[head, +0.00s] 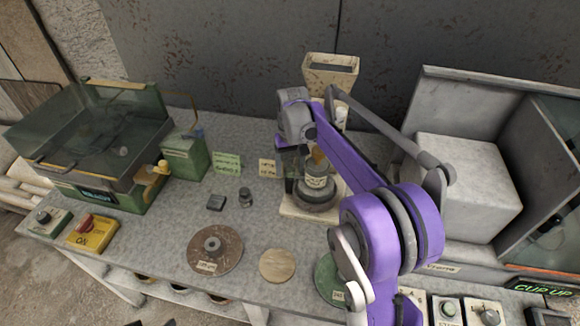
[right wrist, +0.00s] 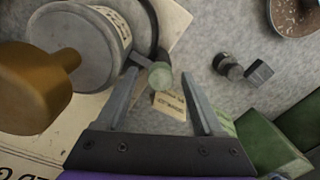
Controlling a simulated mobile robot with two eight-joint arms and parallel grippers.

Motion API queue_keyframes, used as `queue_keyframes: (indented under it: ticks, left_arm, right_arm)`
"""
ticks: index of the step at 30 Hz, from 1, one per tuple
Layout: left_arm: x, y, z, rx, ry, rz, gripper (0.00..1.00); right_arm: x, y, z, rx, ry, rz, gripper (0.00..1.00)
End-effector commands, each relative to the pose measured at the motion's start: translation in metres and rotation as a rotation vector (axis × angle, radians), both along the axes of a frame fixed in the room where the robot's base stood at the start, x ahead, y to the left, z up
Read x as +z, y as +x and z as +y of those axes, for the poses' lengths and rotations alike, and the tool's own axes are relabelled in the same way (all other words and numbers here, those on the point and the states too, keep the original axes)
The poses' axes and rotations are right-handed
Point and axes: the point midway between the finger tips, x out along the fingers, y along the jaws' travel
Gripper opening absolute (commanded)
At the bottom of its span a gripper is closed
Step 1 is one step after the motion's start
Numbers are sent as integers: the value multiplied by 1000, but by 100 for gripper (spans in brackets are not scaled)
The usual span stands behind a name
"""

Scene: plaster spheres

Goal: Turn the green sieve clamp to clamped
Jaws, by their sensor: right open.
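The sieve clamp appears in the right wrist view as a short lever with a pale green round knob (right wrist: 160,75), joined to the side of a grey drum (right wrist: 80,45). In the head view the drum (head: 318,182) stands upright on a pale base plate (head: 298,210); the clamp cannot be made out there. My right gripper (head: 290,182) is beside the drum's left side, pointing down. In the right wrist view my right gripper (right wrist: 160,78) is open, with the knob showing between its fingertips; contact cannot be told. My left gripper is not in view.
An ochre handle (right wrist: 40,90) juts from the drum. A small label card (head: 268,168) and green box (head: 185,155) stand left. A dark block (head: 216,202) and small weight (head: 246,198) lie nearby. A white cube (head: 465,185) stands right.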

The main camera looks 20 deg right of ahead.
Motion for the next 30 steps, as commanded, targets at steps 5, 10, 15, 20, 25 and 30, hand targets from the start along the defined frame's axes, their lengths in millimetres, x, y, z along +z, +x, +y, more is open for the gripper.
queue_keyframes:
  ticks: [5,10,15,20,25,30]
  left_arm:
    - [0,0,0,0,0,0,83]
    - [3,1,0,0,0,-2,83]
    - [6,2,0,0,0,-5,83]
    - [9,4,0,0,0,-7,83]
    - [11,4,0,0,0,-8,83]
    - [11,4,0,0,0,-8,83]
  right_arm:
    - [5,0,0,0,0,0,70]
    - [30,0,-1,0,0,0,70]
    - [66,0,-2,0,0,-1,70]
    - [93,0,-2,0,0,0,70]
    - [107,0,-3,0,0,0,70]
    - [108,-1,-3,0,0,0,70]
